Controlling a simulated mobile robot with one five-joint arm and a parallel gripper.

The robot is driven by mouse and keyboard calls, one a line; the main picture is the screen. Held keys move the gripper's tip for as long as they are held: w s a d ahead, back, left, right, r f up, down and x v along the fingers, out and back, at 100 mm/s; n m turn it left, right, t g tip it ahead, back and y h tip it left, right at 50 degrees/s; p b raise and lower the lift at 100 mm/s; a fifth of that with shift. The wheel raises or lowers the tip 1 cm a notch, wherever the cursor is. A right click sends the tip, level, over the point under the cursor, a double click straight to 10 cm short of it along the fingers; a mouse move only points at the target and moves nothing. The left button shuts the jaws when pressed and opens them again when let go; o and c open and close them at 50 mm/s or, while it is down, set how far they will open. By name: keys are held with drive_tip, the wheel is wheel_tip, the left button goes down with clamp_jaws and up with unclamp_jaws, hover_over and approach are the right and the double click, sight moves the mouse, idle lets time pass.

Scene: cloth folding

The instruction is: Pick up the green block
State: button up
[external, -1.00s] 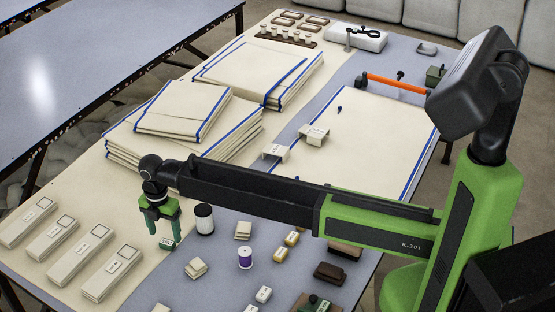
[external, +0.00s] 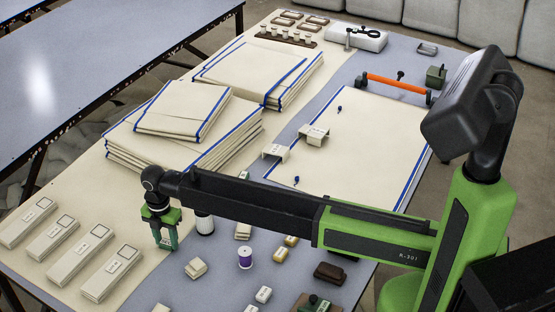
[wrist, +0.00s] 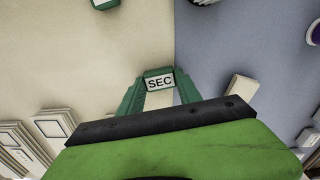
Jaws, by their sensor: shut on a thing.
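My gripper (external: 165,241) points down at the near left of the table, over the cream strip by its border with the grey-blue surface. In the wrist view its green fingers (wrist: 160,86) are shut on a small green block (wrist: 159,73) with a white label reading "SEC". The block sits between the fingertips, label towards the camera. In the external view the fingers mostly hide the block, and I cannot tell whether it touches the table.
Folded cream bundles (external: 110,275) lie left of my gripper. Stacked blue-edged cloths (external: 185,140) lie behind.

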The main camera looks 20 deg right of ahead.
sight(167, 242)
wheel_tip(167, 242, up, 5)
drive_tip(key=p, duration=0.5)
drive_tip(key=shift+d+r, duration=0.1)
drive_tip(key=shift+r, duration=0.05)
drive_tip(key=w+d+r+p, duration=0.1)
drive_tip(key=d+r+p, duration=0.1)
drive_tip(key=d, duration=0.1)
drive_tip(key=w+d+r+p, duration=0.1)
drive_tip(key=d+p, duration=0.1)
drive_tip(key=d, duration=0.2)
drive_tip(key=w+d+r+p, duration=0.2)
drive_tip(key=d, duration=0.1)
drive_tip(key=shift+d+r, duration=0.35)
drive_tip(key=shift+d, duration=0.05)
